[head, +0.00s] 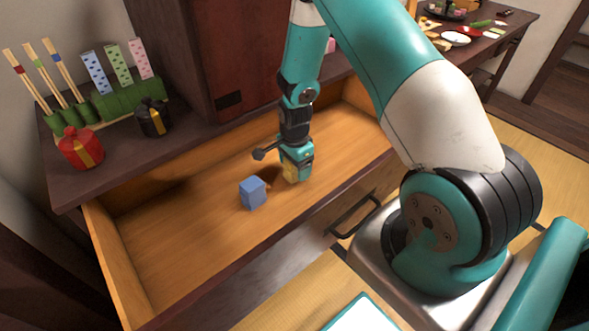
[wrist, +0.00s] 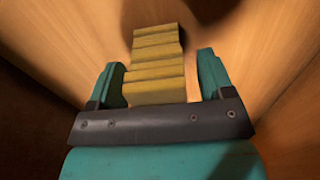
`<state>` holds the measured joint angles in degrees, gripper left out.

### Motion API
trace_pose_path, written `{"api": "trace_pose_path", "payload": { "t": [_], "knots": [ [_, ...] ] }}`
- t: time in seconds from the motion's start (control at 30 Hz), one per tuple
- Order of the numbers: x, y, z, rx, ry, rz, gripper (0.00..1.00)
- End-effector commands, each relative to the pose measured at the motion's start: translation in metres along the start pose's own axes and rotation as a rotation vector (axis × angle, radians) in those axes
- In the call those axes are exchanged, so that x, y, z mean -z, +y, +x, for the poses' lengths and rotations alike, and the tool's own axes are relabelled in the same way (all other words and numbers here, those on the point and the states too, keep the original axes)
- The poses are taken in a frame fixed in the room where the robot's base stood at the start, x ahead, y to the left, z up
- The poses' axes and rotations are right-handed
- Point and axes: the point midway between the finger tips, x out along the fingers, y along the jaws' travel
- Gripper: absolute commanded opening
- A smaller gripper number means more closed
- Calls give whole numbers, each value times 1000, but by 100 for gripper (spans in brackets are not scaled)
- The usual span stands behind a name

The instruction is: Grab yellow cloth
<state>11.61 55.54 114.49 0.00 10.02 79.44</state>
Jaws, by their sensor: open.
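The yellow cloth (wrist: 157,65) is a ribbed, folded strip lying in the open wooden drawer. In the wrist view it lies between the two teal fingers of my gripper (wrist: 160,85), with a gap at the right finger. In the head view only a small part of the cloth (head: 291,172) shows beneath my gripper (head: 297,172), which points down low in the drawer. My gripper is open around the cloth. The rest of the cloth is hidden by the gripper in the head view.
A blue block (head: 253,192) stands in the drawer just left of my gripper. The drawer's front wall (head: 250,243) rises on the near side. A red pouch (head: 81,148) and a black pouch (head: 153,117) stand on the cabinet top. The drawer's left floor is clear.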

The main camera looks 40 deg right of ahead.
Motion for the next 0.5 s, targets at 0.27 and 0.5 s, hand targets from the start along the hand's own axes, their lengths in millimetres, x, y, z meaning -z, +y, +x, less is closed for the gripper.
{"api": "trace_pose_path", "payload": {
  "t": [0.27, 0.5],
  "knots": [
    [0, 0, -1, 1, 0, 0, 47],
    [0, 0, -1, 1, 0, 0, 21]
  ]
}}
